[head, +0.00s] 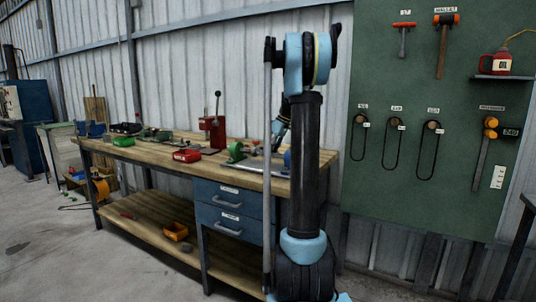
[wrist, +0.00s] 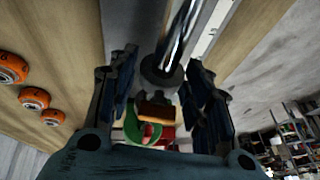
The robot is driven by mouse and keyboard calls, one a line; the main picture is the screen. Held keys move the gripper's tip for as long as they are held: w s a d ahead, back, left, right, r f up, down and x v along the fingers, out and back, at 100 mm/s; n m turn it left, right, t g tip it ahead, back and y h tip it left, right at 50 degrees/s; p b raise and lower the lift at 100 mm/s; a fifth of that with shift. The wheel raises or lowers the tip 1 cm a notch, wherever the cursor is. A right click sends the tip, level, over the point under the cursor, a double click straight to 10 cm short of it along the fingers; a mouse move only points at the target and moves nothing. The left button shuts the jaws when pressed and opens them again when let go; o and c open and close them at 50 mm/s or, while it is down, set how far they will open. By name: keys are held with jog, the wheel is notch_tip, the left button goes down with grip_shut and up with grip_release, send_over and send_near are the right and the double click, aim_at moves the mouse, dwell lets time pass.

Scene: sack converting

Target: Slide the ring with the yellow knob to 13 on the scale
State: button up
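In the wrist view my gripper (wrist: 160,84) has its two dark fingers spread apart. A shiny metal rod (wrist: 184,28) comes in from the top, with a dark collar (wrist: 160,72) at its near end, between the fingers in the picture. An orange-brown block (wrist: 155,111) shows just below it; I cannot tell whether either belongs to the ring. No yellow knob or scale number can be made out. In the head view my arm hides the gripper and part of the bench's right end.
The wooden workbench (head: 150,151) holds a red press (head: 213,130), a red tray (head: 187,156) and a green item (head: 237,152). Blue drawers (head: 229,209) sit below. A green tool board (head: 420,60) hangs on the right. Orange round parts (wrist: 34,98) show in the wrist view.

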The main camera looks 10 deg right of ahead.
dwell(0.3)
jog(key=v, duration=1.2)
jog(key=shift+f, duration=0.1)
